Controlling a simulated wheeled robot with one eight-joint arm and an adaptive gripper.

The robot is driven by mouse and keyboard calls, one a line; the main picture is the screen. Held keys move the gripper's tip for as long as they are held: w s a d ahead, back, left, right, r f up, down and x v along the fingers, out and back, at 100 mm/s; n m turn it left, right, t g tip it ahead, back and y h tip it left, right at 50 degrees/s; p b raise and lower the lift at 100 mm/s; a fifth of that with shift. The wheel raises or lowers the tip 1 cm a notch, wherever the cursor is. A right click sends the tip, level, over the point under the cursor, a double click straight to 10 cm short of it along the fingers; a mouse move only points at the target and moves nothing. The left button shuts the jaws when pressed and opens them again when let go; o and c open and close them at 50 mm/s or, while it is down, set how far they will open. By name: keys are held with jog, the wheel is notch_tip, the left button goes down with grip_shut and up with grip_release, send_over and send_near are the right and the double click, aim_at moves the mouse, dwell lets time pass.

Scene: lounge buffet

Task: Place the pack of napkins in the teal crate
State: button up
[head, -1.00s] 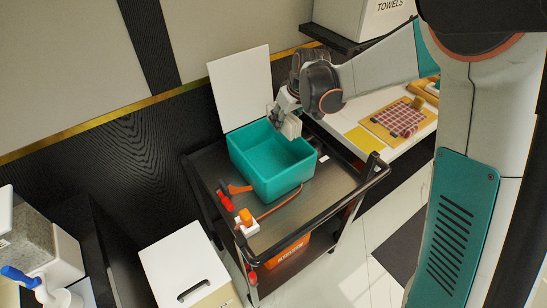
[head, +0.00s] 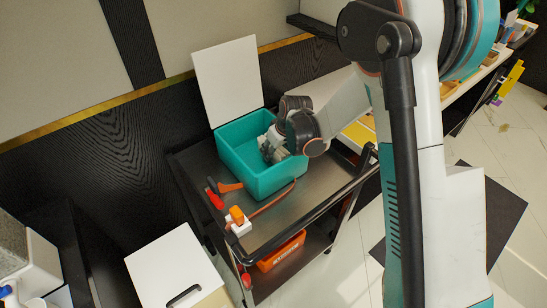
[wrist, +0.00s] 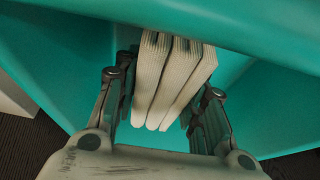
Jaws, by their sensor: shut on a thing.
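The teal crate (head: 257,178) stands open on the upper shelf of a black cart. My gripper (head: 270,147) reaches down into the crate from its right side in the head view. In the wrist view my gripper (wrist: 165,105) is shut on the pack of napkins (wrist: 172,80), a cream folded stack held between the two fingers. Teal crate walls (wrist: 255,100) surround the pack in the wrist view. In the head view my gripper and arm hide the pack. I cannot tell whether the pack touches the crate floor.
The black cart shelf (head: 290,210) also holds a red-handled tool (head: 215,194) and a white and orange item (head: 238,222) in front of the crate. A white panel (head: 228,80) stands behind it. An orange box (head: 282,250) is on the lower shelf.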

jog(key=shift+f+b, duration=0.35)
jog(key=shift+f, duration=1.05)
jog(key=shift+f, duration=0.1)
jog(key=o, duration=1.1)
